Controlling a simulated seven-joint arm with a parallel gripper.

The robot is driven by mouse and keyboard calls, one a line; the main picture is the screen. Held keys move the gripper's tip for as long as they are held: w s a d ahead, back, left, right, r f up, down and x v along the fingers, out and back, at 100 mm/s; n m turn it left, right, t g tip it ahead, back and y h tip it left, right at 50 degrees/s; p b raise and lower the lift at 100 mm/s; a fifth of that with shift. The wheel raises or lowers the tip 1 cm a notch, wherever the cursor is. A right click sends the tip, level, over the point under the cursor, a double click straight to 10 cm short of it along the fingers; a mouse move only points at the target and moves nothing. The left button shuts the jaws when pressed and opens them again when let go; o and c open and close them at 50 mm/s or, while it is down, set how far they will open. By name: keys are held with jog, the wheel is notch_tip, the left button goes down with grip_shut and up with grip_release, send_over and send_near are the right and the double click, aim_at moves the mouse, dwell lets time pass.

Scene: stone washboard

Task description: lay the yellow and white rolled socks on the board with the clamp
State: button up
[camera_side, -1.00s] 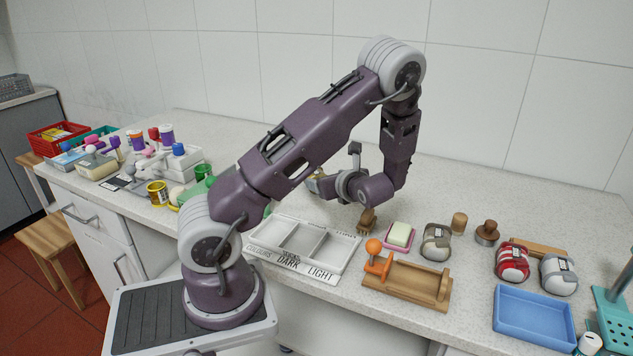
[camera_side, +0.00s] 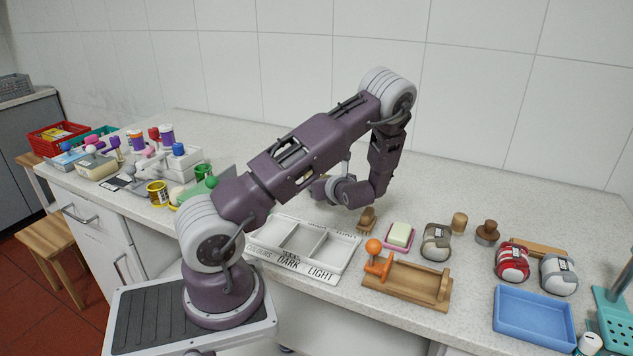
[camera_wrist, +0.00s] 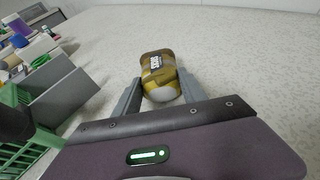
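The yellow and white rolled socks (camera_wrist: 159,74) lie on the countertop just ahead of my gripper in the wrist view, with a dark label on top. Their near end is between the fingertips. In the side view only a bit of yellow (camera_side: 318,189) shows behind my arm. My gripper (camera_wrist: 160,86) is open, one finger on each side of the socks; I cannot tell whether either finger touches them. In the side view my arm hides the fingers. The wooden board with the clamp (camera_side: 408,290) is at the front of the counter, with an orange clamp (camera_side: 377,262) at its left end. The board is empty.
A white sorting tray (camera_side: 330,270) is left of the board. A green rack (camera_wrist: 30,155) is left in the wrist view.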

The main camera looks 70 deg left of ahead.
grip_shut()
notch_tip(320, 180, up, 10)
jog(key=shift+w+d+r, duration=0.1)
jog(key=shift+w+d, duration=0.05)
jog(key=shift+d, duration=0.05)
jog(key=w+d+r+m+t+h, duration=0.15)
jog(key=w+d+m+t, duration=0.35)
jog(key=d, duration=0.5)
jog(key=w+d+r+m+t+h, duration=0.1)
jog(key=w+d+r+m+t, duration=0.15)
jog(key=w+d, duration=0.6)
jog(key=s+d+r+m+t+h, duration=0.1)
jog(key=s+d+m+t+h, duration=0.2)
jog(key=d, duration=0.8)
jog(key=d+r+m+t+h, duration=0.1)
jog(key=d+m+t+h, duration=0.25)
jog(key=d, duration=0.85)
jog(key=a+g, duration=0.1)
jog(key=a, duration=0.5)
jog(key=shift+a+f+m, duration=0.2)
jog(key=shift+a+m, duration=0.1)
jog(key=shift+s, duration=0.1)
